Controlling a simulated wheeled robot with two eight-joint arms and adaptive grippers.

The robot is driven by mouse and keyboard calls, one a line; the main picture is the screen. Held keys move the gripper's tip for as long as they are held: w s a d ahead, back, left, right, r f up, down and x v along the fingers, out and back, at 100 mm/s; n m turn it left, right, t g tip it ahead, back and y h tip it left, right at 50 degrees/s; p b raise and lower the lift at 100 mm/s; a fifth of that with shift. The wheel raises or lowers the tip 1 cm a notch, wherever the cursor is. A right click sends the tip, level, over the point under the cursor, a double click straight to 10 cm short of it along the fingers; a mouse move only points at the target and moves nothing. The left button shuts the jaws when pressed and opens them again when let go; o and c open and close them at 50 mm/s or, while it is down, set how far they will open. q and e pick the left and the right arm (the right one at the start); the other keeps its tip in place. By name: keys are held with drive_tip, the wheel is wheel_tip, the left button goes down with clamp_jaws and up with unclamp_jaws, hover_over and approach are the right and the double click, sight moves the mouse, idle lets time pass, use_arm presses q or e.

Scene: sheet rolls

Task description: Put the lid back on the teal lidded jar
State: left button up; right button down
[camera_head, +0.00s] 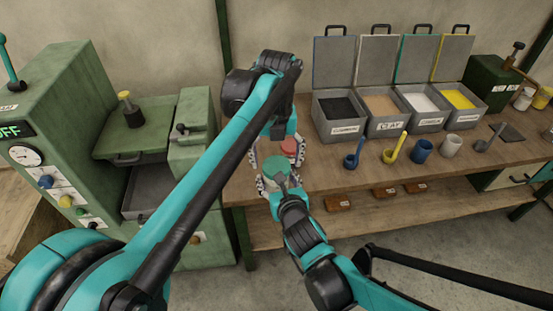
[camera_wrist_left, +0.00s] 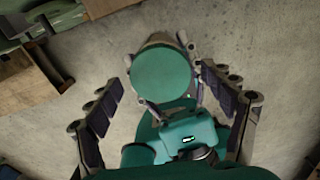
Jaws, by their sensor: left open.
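The teal lidded jar (camera_head: 275,169) shows its flat teal round top in the head view. In the left wrist view the teal disc (camera_wrist_left: 162,75) looks like the lid on top, with a pale rim behind it; whether it sits flush cannot be told. My right gripper (camera_head: 279,183) is around the jar from the near side and appears to hold it at the bench's front edge, above the floor. My left gripper (camera_head: 277,153) is open above it; its two fingers stand apart on either side of the disc in the left wrist view (camera_wrist_left: 165,110).
A red-topped thing (camera_head: 290,147) is just behind the jar. Open grey bins (camera_head: 343,127) with raised lids stand on the bench (camera_head: 340,176), with scoops and cups, including a blue cup (camera_head: 421,150), before them. A green machine (camera_head: 75,130) stands left.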

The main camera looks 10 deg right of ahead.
use_arm(q)
drive_tip(key=shift+r, duration=2.2)
drive_tip(key=shift+c, duration=0.5)
